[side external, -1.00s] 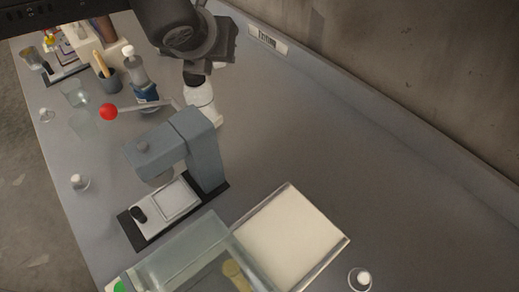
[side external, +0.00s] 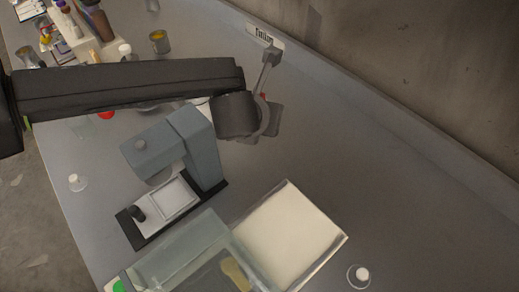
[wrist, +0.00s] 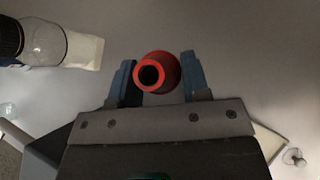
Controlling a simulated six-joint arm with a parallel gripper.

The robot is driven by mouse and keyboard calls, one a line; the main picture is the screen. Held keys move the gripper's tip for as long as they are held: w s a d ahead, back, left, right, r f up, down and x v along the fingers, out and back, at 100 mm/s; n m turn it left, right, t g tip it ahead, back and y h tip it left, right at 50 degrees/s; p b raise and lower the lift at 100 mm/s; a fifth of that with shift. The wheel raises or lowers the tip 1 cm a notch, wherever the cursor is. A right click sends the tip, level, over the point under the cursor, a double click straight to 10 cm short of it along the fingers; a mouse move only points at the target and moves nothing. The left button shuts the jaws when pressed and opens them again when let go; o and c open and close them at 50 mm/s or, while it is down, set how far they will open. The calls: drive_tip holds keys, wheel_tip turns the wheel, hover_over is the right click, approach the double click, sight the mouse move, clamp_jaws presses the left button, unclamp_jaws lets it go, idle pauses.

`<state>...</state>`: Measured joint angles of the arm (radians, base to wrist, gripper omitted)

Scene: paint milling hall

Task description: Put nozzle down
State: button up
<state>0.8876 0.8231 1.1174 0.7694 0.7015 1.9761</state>
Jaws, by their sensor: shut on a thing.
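The nozzle (wrist: 168,68) is red with a round dark opening facing the wrist camera. It sits between the two blue fingers of my gripper (wrist: 158,78), which is shut on it. In the side external view my gripper (side external: 269,118) is over the right-middle of the bench, behind the grey stand. A small red bit of the nozzle (side external: 263,97) seems to show there; the rest is hidden by my wrist. I cannot tell its height above the bench.
A grey stand (side external: 200,150) on a dark base and a pale tray (side external: 285,235) are in front. A clear-lidded box (side external: 185,255) adjoins the tray. In the wrist view a clear bottle (wrist: 44,42) lies left of my gripper.

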wheel_tip(320, 180, down, 12)
drive_tip(key=shift+r, duration=0.1)
idle(0.4)
drive_tip(key=shift+f, duration=0.2)
drive_tip(key=o, duration=1)
drive_tip(key=shift+r, duration=0.1)
drive_tip(key=shift+s+r, duration=0.15)
drive_tip(key=shift+r, duration=0.15)
drive_tip(key=v, duration=1.1)
drive_tip(key=shift+s, duration=0.2)
drive_tip(key=shift+r, duration=0.15)
